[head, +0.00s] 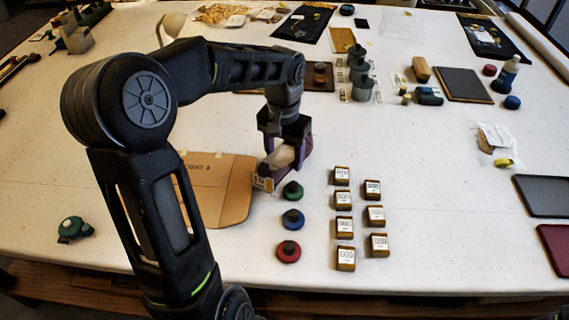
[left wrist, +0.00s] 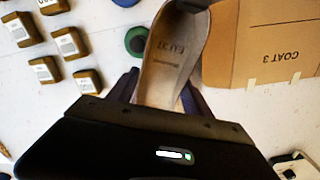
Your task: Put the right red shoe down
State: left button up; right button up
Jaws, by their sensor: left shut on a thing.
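My left gripper (head: 288,148) is shut on a shoe (head: 280,158), beside the right edge of the cardboard sheet. In the left wrist view the shoe (left wrist: 172,55) shows its tan insole marked EU 37, with its length running away between the two fingers. Its outer colour hardly shows, so I cannot tell whether it is red. The shoe is low over the table; I cannot tell whether it touches. My right gripper is not in view.
The cardboard sheet (head: 222,190) reads COAT 3 in the left wrist view. Green (head: 292,190), blue (head: 293,218) and red (head: 288,251) round pieces stand just in front of the gripper. Several small labelled brown blocks (head: 344,226) stand to their right.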

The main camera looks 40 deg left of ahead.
pick_arm(q)
jog(key=shift+f, duration=1.6)
jog(key=shift+f, duration=0.15)
jog(key=o, duration=1.6)
jog(key=shift+o, duration=0.2)
notch_tip(320, 180, up, 12)
jog(key=shift+b, duration=0.35)
